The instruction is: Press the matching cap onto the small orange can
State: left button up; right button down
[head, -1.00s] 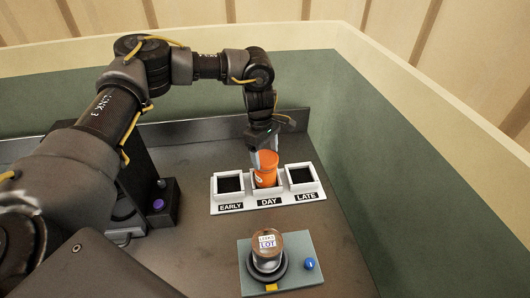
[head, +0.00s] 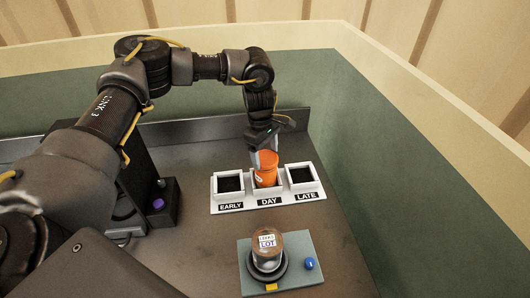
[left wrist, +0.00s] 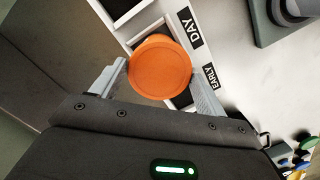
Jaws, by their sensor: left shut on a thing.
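The small orange can (head: 266,173) stands at the middle DAY slot of the white three-slot holder (head: 240,208). My left gripper (head: 264,160) reaches down from above and is shut on the can. In the left wrist view the can's round orange top (left wrist: 160,66) sits between the two grey fingers of the gripper (left wrist: 164,72). I cannot tell whether that top is a cap or the can's own end. The can's lower part is hidden inside the slot. My right gripper is not in view.
The EARLY slot (head: 230,184) and LATE slot (head: 301,175) look empty. In front, a clear jar (head: 267,252) with a LOT label stands on a black round base on a grey-green plate (head: 300,246), beside a blue knob (head: 310,264). Small coloured items (left wrist: 300,160) show at the wrist view's corner.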

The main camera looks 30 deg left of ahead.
pick_arm(q)
jog(key=shift+f+b, duration=0.35)
jog(key=shift+f, duration=0.15)
dwell(0.5)
jog(key=o, duration=1)
jog(key=shift+o, duration=0.2)
jog(key=shift+r, duration=0.2)
jog(key=shift+r+p, duration=1.05)
jog(key=shift+r, duration=0.3)
notch_tip(320, 180, up, 7)
jog(key=p, duration=0.4)
jog(key=shift+p, duration=0.4)
